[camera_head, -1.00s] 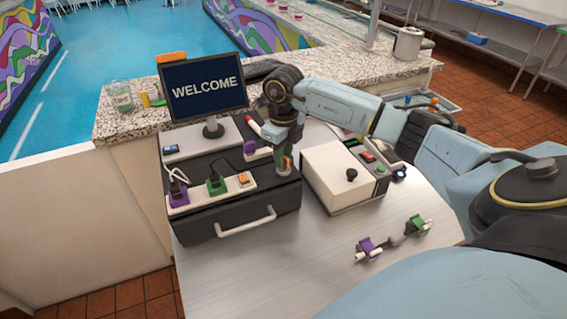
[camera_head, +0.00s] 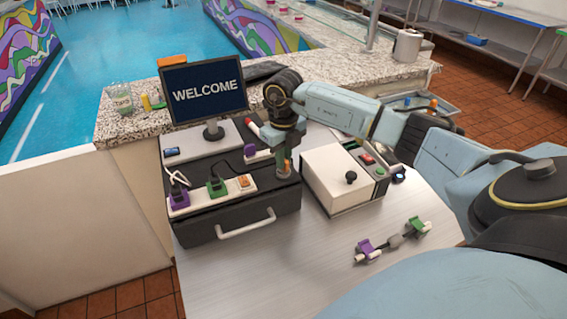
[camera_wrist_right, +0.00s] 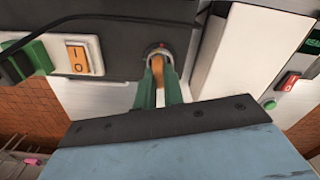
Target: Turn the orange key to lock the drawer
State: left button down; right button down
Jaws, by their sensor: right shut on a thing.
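The orange key (camera_wrist_right: 158,70) stands in a round metal lock (camera_wrist_right: 160,52) with a small red mark, on the black drawer unit, as the right wrist view shows. My right gripper (camera_wrist_right: 159,88) has its two green fingers shut on the key. In the head view my right gripper (camera_head: 284,168) points down at the right end of the black drawer unit (camera_head: 262,205); the key is mostly hidden there. The drawer's white handle (camera_head: 246,223) is on the front, and the drawer looks closed. My left gripper is not in view.
A power strip with purple and green plugs and an orange switch (camera_head: 243,183) lies on the unit. A white box with a black knob (camera_head: 351,177) stands close right. A monitor (camera_head: 205,90) stands behind. Loose connectors (camera_head: 393,241) lie front right.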

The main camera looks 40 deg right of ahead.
jog(key=shift+m, duration=0.9)
jog(key=shift+r+m+p, duration=0.1)
jog(key=shift+m+p, duration=0.35)
jog(key=shift+m, duration=0.05)
jog(key=c, duration=1.9)
grip_release()
jog(key=shift+m, duration=0.3)
jog(key=shift+c, duration=0.2)
jog(key=o, duration=0.3)
notch_tip(320, 180, up, 7)
jog(key=p, duration=0.5)
